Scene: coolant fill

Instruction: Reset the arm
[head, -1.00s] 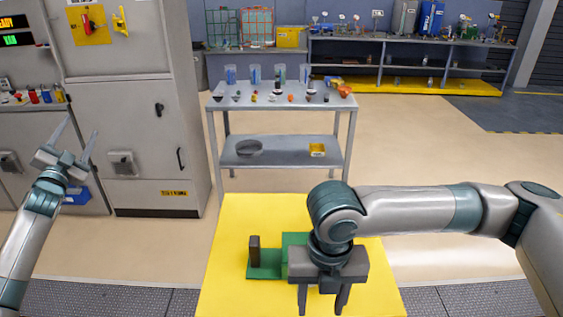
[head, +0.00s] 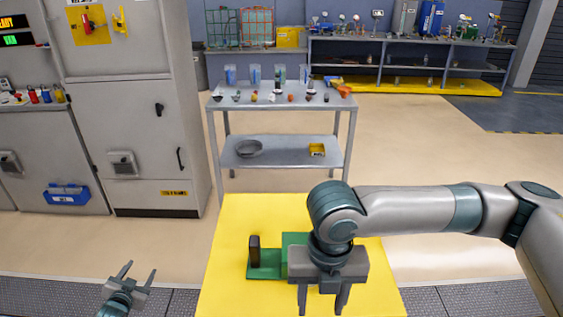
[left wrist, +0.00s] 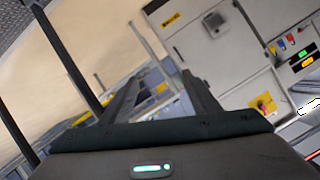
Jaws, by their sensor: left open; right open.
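My left gripper (head: 138,270) is low at the left in the head view, over the grey floor grating and left of the yellow table. Its fingers are apart and nothing is between them. In the left wrist view its two dark fingers (left wrist: 130,95) point away from the camera with an empty gap. My right gripper (head: 322,300) hangs fingers down over the yellow table (head: 230,225), with its fingers apart and nothing seen between them. It partly hides a green fixture (head: 265,262), on whose left part a dark upright block (head: 254,250) stands.
A grey cabinet (head: 140,120) stands at the left, with a blue bin (head: 67,195) on the lower front beside it. A grey two-level cart (head: 225,103) holding several small items stands behind the yellow table. Floor between cabinet and yellow table is clear.

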